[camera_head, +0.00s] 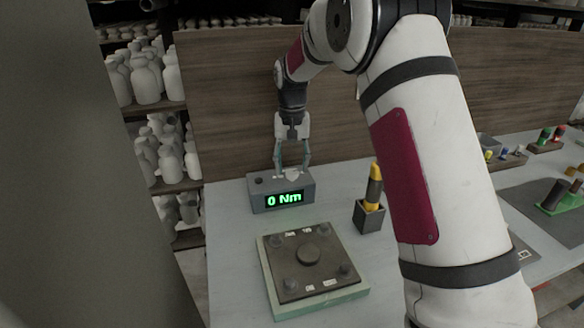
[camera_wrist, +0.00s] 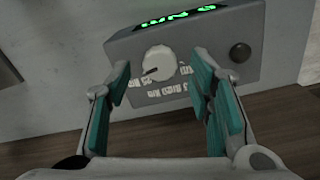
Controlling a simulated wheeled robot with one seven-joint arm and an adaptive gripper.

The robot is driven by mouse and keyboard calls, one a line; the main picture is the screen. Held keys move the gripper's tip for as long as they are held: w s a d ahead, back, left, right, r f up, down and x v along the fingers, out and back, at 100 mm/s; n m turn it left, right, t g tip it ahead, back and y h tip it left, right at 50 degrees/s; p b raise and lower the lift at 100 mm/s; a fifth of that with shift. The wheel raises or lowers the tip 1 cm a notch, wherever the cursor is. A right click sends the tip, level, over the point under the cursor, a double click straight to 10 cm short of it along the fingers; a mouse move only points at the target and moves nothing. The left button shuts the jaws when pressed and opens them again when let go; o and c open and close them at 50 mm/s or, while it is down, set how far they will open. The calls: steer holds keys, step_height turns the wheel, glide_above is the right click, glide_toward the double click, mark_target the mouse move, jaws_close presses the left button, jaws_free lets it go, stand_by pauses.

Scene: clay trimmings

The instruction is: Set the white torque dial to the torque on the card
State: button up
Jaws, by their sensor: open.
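The white torque dial (camera_wrist: 160,64) is on top of a grey box (camera_head: 311,187) whose green display (camera_head: 284,199) reads "0 Nm". In the wrist view the dial has a dark pointer mark and printed labels around it, too small and upside down to read surely. My gripper (camera_head: 292,165) is open above the box, pointing down. In the wrist view its teal-padded fingers (camera_wrist: 165,90) stand apart on either side of the dial; I cannot tell that either touches it. The card's torque value is not readable in these views.
A dark round knob (camera_wrist: 240,52) is beside the dial. A plate with several knobs (camera_head: 308,256) lies on the table in front of the box. A yellow-handled tool stands in a dark holder (camera_head: 368,217) to the right. A wooden panel (camera_head: 225,110) rises behind.

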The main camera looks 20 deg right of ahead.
mark_target(292, 171)
step_height(292, 171, up, 11)
steer(key=shift+f, duration=0.2)
stand_by(0.3)
